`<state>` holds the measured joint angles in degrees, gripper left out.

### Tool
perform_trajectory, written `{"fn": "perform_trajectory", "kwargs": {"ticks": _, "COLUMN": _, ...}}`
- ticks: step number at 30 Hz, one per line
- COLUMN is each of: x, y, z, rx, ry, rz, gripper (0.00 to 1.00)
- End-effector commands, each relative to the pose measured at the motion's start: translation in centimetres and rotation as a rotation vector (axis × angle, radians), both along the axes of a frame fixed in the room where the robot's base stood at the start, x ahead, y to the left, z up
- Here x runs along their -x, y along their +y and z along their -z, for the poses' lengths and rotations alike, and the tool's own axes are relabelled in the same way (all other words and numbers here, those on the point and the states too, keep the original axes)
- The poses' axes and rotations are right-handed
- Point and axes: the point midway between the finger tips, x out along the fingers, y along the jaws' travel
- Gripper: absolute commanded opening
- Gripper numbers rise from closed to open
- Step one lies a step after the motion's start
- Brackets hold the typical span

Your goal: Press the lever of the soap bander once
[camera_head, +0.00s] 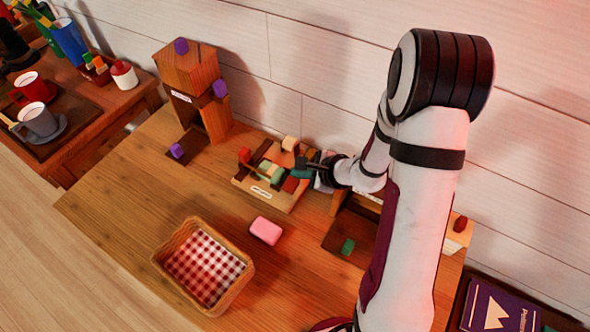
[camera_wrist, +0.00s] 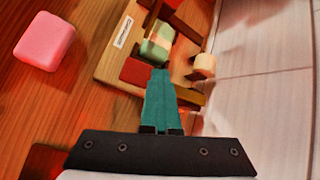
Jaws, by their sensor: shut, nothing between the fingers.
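The soap bander (camera_head: 265,197) is a light wooden base with a white label, dark red parts and a cream knob (camera_head: 290,143). It also shows in the wrist view (camera_wrist: 112,62), with the cream knob (camera_wrist: 204,65) at its right. A green soap (camera_wrist: 157,46) with a pale band across it sits on the bander. My gripper (camera_head: 299,172) has teal fingers, shut and empty, at the bander's right side. In the wrist view the fingertips (camera_wrist: 160,74) are just below the green soap; I cannot tell whether they touch anything. Which part is the lever is unclear.
A pink soap (camera_head: 266,230) lies on the table in front of the bander. A basket (camera_head: 247,275) with a checked lining stands front left. A tall wooden dispenser (camera_head: 188,72) with purple pieces stands behind left. My arm hides part of the right side.

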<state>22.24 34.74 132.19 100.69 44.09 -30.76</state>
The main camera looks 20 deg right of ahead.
Motion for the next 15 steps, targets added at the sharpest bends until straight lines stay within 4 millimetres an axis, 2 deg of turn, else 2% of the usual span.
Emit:
{"fn": "perform_trajectory", "kwargs": {"ticks": 9, "x": 0.2, "y": 0.1, "z": 0.2, "rx": 0.0, "ry": 0.005, "rz": -0.002, "gripper": 0.0}}
{"fn": "perform_trajectory", "kwargs": {"ticks": 15, "x": 0.1, "y": 0.0, "z": -0.9, "rx": 0.001, "ry": 0.003, "rz": -0.004, "gripper": 0.0}}
